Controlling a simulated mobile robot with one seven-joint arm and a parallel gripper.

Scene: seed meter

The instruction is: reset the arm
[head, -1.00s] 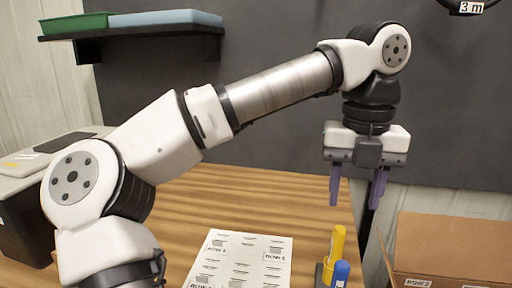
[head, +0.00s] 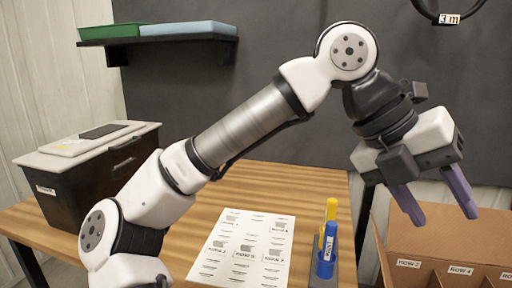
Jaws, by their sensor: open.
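My gripper (head: 436,212) is at the right of the head view, in the air, tilted down to the right. Its two purple fingers are apart, with nothing between them. In the picture it is above the cardboard box (head: 408,238) with row labels. My arm crosses the view from the lower left, rises to a high elbow joint and bends down to the gripper.
A wooden table (head: 285,188) bears a printed sheet (head: 240,250), a blue holder (head: 327,262) with a yellow marker (head: 331,212) and a blue one, and a dark lidded bin (head: 95,180). A wall shelf (head: 165,41) holds green and blue trays. A labelled black loop (head: 448,18) hangs upper right.

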